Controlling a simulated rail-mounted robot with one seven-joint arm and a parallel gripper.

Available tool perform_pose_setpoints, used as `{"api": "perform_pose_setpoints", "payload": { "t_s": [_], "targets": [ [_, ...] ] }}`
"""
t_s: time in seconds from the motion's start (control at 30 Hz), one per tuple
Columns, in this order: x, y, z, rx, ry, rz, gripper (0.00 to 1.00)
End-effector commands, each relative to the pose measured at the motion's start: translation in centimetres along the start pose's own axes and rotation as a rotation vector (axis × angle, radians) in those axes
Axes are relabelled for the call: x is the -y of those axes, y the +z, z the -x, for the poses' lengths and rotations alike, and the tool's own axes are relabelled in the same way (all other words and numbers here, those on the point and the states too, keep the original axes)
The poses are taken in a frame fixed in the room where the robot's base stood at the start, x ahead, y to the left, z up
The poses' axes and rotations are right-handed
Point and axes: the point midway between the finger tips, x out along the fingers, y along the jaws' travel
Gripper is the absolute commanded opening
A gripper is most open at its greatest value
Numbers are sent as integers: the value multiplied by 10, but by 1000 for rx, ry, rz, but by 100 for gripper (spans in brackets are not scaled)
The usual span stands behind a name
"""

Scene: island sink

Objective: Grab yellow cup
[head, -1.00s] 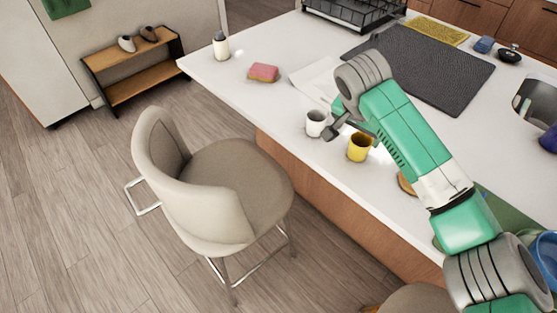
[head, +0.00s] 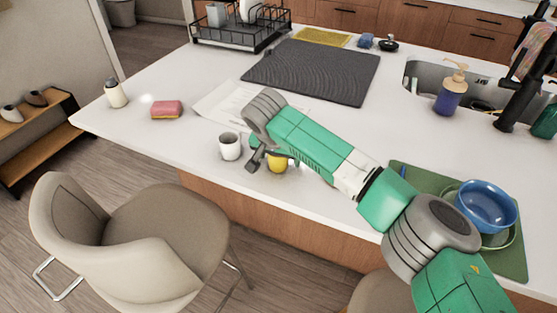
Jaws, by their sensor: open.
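The yellow cup (head: 277,163) stands on the white counter near its front edge, partly hidden behind my gripper and arm. My gripper (head: 251,162) is open and reaches down at the cup's left side, between it and a white cup (head: 230,146). The fingers overlap the yellow cup's left edge in this view. I cannot tell whether they touch it or stand around it.
A dark mat (head: 312,72) and dish rack (head: 237,38) are behind. A blue bowl (head: 486,206) sits at right. A chair (head: 110,240) stands in front.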

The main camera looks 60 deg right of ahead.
Motion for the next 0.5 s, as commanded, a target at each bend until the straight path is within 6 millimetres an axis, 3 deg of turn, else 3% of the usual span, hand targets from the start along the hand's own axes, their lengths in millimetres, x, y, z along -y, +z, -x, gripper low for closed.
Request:
{"api": "perform_pose_setpoints", "payload": {
  "t_s": [0.07, 0.3, 0.5],
  "targets": [
    [0, 0, 0, 0, 0, 0, 77],
    [0, 0, 0, 0, 0, 1, 29],
    [0, 0, 1, 0, 0, 1, 29]
  ]
}}
